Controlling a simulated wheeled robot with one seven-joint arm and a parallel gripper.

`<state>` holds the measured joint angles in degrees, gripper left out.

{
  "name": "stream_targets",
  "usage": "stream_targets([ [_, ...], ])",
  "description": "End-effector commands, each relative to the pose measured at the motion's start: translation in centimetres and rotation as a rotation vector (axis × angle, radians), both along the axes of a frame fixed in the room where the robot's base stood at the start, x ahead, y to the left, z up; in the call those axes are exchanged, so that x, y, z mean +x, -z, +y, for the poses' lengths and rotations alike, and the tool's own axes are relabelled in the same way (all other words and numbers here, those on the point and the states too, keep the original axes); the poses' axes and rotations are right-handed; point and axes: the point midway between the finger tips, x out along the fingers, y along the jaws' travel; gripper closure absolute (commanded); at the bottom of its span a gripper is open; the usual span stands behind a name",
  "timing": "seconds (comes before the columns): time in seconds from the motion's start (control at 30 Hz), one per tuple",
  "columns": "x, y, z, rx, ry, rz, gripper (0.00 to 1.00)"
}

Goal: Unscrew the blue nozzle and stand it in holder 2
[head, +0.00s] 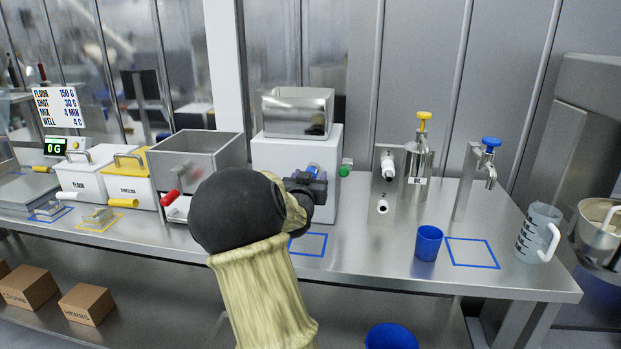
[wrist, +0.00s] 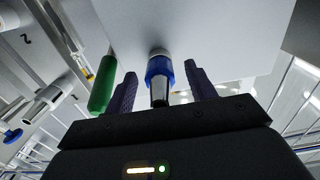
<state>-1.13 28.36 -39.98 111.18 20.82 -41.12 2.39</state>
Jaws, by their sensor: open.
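The blue nozzle (wrist: 160,78), with a blue collar and a dark metal tip, sticks out of the front of the white machine; it also shows partly in the head view (head: 313,169). My gripper (wrist: 159,80) is open, with one finger on each side of the nozzle. Visible gaps remain between the fingers and the nozzle. In the head view my gripper (head: 312,180) is at the machine's front and hides part of the nozzle. Holder 2 (head: 382,206) is the lower round fitting on the metal panel, right of the machine, marked 2.
A green knob (head: 345,167) is on the machine's right side, close beside my finger in the wrist view (wrist: 102,85). Taps with yellow (head: 424,116) and blue (head: 491,142) handles stand further right. A blue cup (head: 428,243) stands on the counter before them.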

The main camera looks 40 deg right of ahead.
Motion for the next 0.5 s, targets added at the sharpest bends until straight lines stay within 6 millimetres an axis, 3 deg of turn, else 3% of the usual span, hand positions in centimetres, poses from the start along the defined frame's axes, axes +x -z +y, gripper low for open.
stream_targets([
  [0.17, -0.01, -0.02, -0.01, 0.0, 0.0, 0.0, 0.45],
  [0.43, 0.0, -0.01, -0.01, -0.001, 0.0, 0.001, 0.94],
  [0.5, -0.01, -0.04, -0.02, -0.002, 0.0, 0.001, 0.97],
])
